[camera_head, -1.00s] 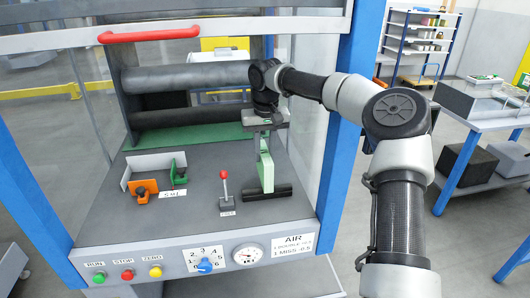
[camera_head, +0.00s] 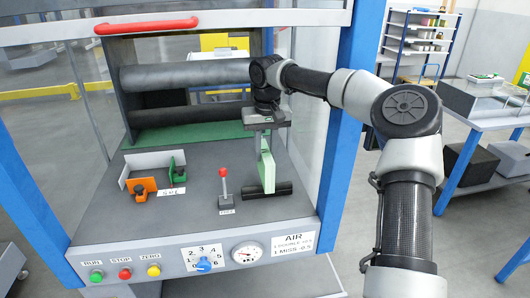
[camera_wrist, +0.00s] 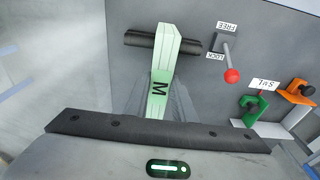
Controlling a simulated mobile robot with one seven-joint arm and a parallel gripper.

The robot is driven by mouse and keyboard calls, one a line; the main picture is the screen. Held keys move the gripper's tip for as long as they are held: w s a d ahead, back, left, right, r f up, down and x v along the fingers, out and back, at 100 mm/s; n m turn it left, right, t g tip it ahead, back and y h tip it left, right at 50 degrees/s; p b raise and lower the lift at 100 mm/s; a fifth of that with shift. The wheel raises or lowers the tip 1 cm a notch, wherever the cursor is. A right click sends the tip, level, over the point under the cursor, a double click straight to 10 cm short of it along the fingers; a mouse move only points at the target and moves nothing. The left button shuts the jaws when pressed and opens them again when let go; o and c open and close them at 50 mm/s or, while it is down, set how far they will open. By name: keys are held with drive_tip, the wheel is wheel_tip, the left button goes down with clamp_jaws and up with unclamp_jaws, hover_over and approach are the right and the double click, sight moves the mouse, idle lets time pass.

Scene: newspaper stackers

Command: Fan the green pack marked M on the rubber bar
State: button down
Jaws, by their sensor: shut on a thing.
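The green pack (camera_head: 265,160) is pale green and stands on edge; its M shows in the wrist view (camera_wrist: 160,75). My gripper (camera_head: 264,133) is shut on the pack's upper end and holds it nearly upright. The pack's lower end meets the black rubber bar (camera_head: 281,190), which lies on the grey deck; the bar also shows behind the pack's far end in the wrist view (camera_wrist: 134,39). I cannot tell how firmly the pack presses on the bar. The fingers hide part of the pack's top.
A red-knobbed lever (camera_head: 224,187) marked FREE and LOCK stands left of the bar. An orange clamp (camera_head: 141,188) and a green clamp (camera_head: 178,170) sit farther left by a white fence. Dark rollers (camera_head: 190,76) lie behind. A blue post (camera_head: 350,110) rises at right.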

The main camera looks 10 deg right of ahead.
sight(269, 161)
drive_tip(key=shift+s+b, duration=0.3)
drive_tip(key=shift+s, duration=0.2)
drive_tip(key=shift+s+b, duration=0.6)
drive_tip(key=shift+s+b, duration=0.6)
drive_tip(key=shift+s, duration=0.05)
drive_tip(key=shift+s+f+b, duration=0.1)
drive_tip(key=shift+s+b, duration=0.5)
drive_tip(key=shift+s, duration=0.05)
drive_tip(key=shift+s, duration=0.1)
